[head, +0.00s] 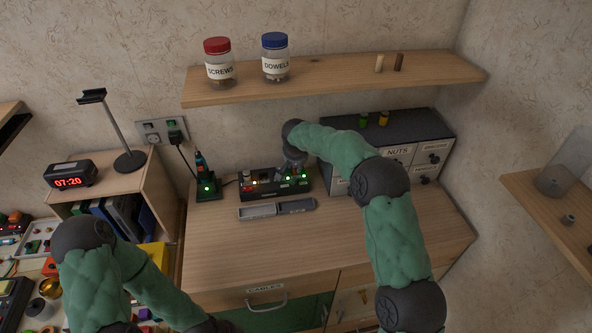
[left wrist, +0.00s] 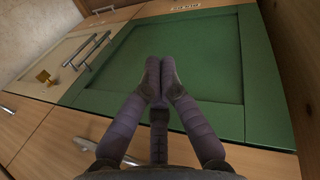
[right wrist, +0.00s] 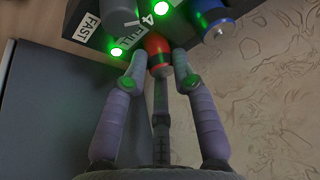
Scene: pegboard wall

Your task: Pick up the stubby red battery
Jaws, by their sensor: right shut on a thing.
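The stubby red battery (right wrist: 158,46) shows in the right wrist view at the charger, with its end between my right fingertips. My right gripper (right wrist: 158,78) is shut on it. In the head view my right gripper (head: 293,165) is over the right part of the dark charger (head: 262,188), and I cannot make out the battery under it. The charger also shows at the top of the right wrist view (right wrist: 92,38), with labels and green lights. My left gripper (left wrist: 160,80) is shut and empty, its fingertips together in front of the green drawer front.
A grey battery (right wrist: 118,14) and a blue battery (right wrist: 212,18) flank the red one closely. A grey open tray (head: 258,212) lies in front of the charger. The drawer cabinet (head: 400,155) stands right of it. A shelf (head: 335,80) with jars hangs above. The front worktop is clear.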

